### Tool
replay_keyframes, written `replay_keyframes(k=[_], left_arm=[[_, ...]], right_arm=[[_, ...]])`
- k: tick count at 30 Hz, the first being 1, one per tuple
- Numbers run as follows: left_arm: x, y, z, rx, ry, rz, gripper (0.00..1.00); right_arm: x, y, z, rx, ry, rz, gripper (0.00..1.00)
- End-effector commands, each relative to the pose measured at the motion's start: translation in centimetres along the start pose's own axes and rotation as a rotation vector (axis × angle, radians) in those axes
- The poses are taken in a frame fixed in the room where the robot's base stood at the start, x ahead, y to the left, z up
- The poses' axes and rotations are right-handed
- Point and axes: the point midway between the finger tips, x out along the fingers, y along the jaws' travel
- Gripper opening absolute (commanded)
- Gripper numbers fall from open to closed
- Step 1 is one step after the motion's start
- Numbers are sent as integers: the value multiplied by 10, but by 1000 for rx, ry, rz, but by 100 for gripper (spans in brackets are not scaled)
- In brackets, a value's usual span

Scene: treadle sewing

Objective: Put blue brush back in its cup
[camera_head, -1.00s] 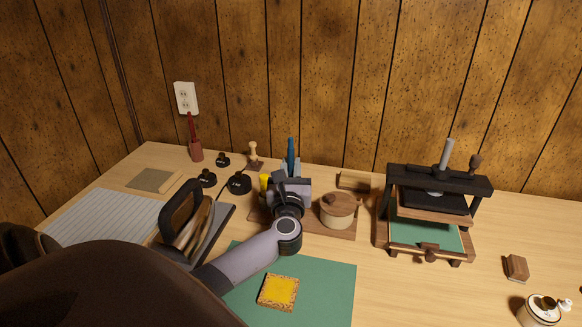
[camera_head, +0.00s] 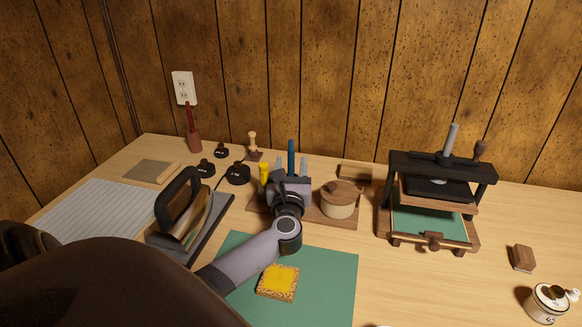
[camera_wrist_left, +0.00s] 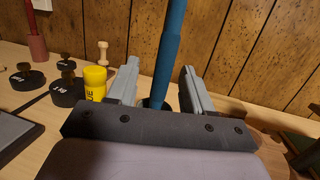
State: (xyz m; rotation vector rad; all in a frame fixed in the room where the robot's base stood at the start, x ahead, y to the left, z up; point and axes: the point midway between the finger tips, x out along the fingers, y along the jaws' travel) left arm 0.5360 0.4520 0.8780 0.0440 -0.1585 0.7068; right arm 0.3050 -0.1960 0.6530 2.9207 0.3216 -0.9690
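The blue brush (camera_head: 291,158) stands upright behind my left gripper (camera_head: 291,168). In the left wrist view the brush (camera_wrist_left: 170,48) rises between the two grey fingers of the gripper (camera_wrist_left: 160,72), which are spread with a gap on each side of it. A dark blue rim (camera_wrist_left: 148,104) shows around the brush's foot, as of a cup; the rest of it is hidden behind my gripper, so how deep the brush sits cannot be told. My right gripper is not in view.
A yellow cylinder (camera_head: 264,173) stands close left of the gripper, a lidded pot (camera_head: 340,200) to its right. A red brush (camera_head: 190,118) stands in a red cup (camera_head: 194,142). An iron (camera_head: 180,212) is left of my arm; a press (camera_head: 440,190) stands right.

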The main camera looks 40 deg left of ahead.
Motion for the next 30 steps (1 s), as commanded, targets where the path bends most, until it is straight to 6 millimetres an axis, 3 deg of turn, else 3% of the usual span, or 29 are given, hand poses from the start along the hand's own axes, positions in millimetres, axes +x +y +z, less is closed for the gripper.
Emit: replay_keyframes(k=[10,22,30], left_arm=[[-5,0,-1,-1,1,-1,50],[-61,0,-2,-2,2,-1,50],[-72,0,0,0,0,1,50]], right_arm=[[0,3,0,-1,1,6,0],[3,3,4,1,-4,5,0],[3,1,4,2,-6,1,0]])
